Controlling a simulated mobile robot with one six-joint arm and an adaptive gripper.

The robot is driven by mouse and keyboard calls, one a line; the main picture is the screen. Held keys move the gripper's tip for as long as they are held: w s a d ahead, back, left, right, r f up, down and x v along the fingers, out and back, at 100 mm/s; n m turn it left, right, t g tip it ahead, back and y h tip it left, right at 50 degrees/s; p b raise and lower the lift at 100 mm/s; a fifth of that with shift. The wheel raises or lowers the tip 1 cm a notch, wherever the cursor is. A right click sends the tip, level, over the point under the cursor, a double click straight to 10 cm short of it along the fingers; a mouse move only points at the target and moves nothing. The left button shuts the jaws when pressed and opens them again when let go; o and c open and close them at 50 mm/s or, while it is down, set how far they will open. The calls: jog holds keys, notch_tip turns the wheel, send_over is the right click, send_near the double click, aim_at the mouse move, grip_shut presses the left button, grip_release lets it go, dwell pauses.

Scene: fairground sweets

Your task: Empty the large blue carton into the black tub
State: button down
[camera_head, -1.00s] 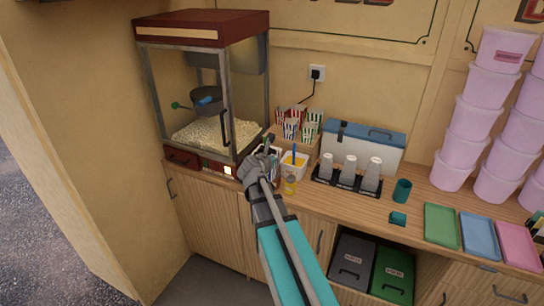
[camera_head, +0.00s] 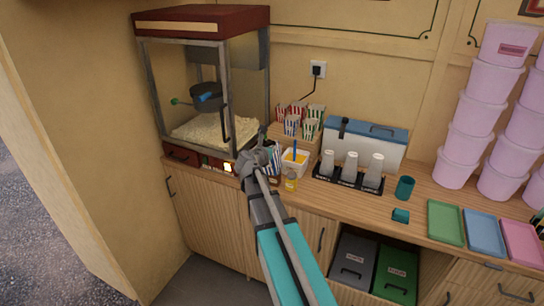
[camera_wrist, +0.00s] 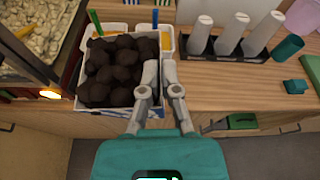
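The blue carton (camera_wrist: 110,113) is filled with dark brown round lumps (camera_wrist: 115,70) and is at the counter's front, right of the popcorn machine. In the head view, my gripper hides most of it; a blue-striped part (camera_head: 274,157) shows at the right. In the wrist view, my gripper (camera_wrist: 160,66) is at the carton's right wall, fingers close together with a narrow gap. Whether the wall is pinched between them is unclear. A dark grey-black tub (camera_head: 353,262), with a handle and label on its front, stands in the open bay under the counter.
A green bin (camera_head: 396,272) stands beside the dark tub. A sauce container (camera_head: 295,161), a cup rack (camera_head: 348,180) and a teal cup (camera_head: 404,187) stand right of the carton. The popcorn machine (camera_head: 200,20) is close on the left.

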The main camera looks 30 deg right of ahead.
aim_at(271, 143)
jog(key=w+d+f+n+h+b, duration=0.1)
jog(key=w+b, duration=0.1)
jog(key=w+d+f+n+b, duration=0.1)
jog(key=w+b, duration=0.1)
jog(key=w, duration=0.1)
jog(key=w+d+f+n+h+b, duration=0.1)
jog(key=w+b, duration=0.2)
jog(key=shift+w+d+f+t+h, duration=0.1)
jog(key=shift+d+t+h, duration=0.2)
jog(key=shift+t, duration=0.1)
jog(key=w+d+f+n+t+h+b, duration=0.2)
jog(key=w+d+f+n+b, duration=0.15)
jog(key=w+b, duration=0.35)
jog(key=w+a+f+n+t+y+b, duration=0.1)
jog(key=a+f+n+t+b, duration=0.1)
jog(key=a+n+t+b, duration=0.2)
jog(key=w+a+f+n+t+y+b, duration=0.1)
jog(key=n+t+b, duration=0.4)
jog(key=n, duration=0.8)
jog(key=shift+w+a+f+t+y+b, duration=0.3)
jog(key=shift+a+f+y+b, duration=0.5)
jog(key=shift+a+b, duration=0.75)
jog(key=shift+s+d+f, duration=0.1)
jog(key=shift+d, duration=0.05)
